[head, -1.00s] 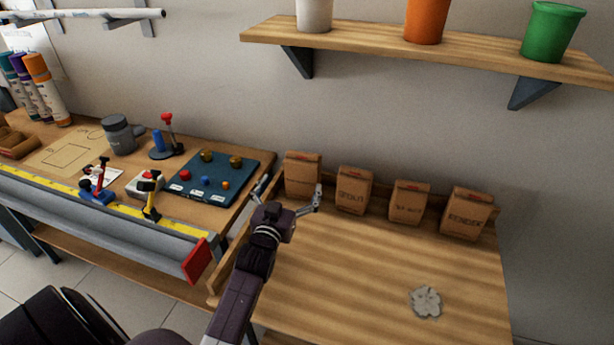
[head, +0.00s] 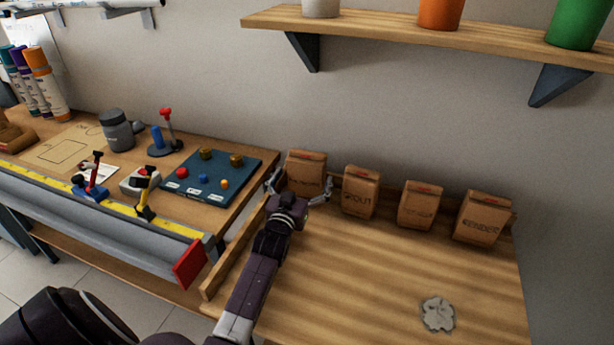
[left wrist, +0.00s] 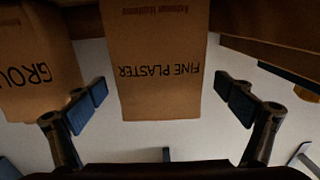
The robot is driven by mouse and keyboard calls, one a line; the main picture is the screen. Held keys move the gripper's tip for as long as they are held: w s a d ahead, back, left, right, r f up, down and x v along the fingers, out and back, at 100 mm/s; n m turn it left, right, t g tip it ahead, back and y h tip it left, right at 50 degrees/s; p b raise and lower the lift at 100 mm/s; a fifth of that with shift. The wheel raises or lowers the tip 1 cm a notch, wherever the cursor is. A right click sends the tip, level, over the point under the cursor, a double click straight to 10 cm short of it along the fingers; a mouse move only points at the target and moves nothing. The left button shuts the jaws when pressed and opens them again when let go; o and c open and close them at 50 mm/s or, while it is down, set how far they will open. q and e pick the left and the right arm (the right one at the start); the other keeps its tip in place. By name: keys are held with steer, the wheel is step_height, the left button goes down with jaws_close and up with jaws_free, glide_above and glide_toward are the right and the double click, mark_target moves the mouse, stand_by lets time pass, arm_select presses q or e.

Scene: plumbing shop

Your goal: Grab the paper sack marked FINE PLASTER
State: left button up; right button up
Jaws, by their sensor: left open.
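The FINE PLASTER paper sack (left wrist: 160,88) is brown. In the left wrist view it appears upside down, its printed face between my open fingers. In the head view it is the leftmost sack (head: 306,170) in the row at the back of the wooden bench, its lower part partly hidden by my gripper. My left gripper (head: 300,189) is open, one finger at each side of the sack; the left wrist view (left wrist: 168,102) shows gaps between pads and sack. My right gripper is not in view.
The GROUT sack (head: 360,192) stands just right, also seen in the left wrist view (left wrist: 35,85). Two more sacks (head: 420,205) (head: 482,217) follow. A grey splat (head: 437,314) lies on the otherwise clear bench. A shelf (head: 420,42) with pots hangs above.

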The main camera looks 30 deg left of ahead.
arm_select(q)
steer(key=shift+x, duration=1.45)
steer(key=c, duration=1.7)
steer(key=shift+r, duration=0.2)
steer(key=shift+c, duration=0.3)
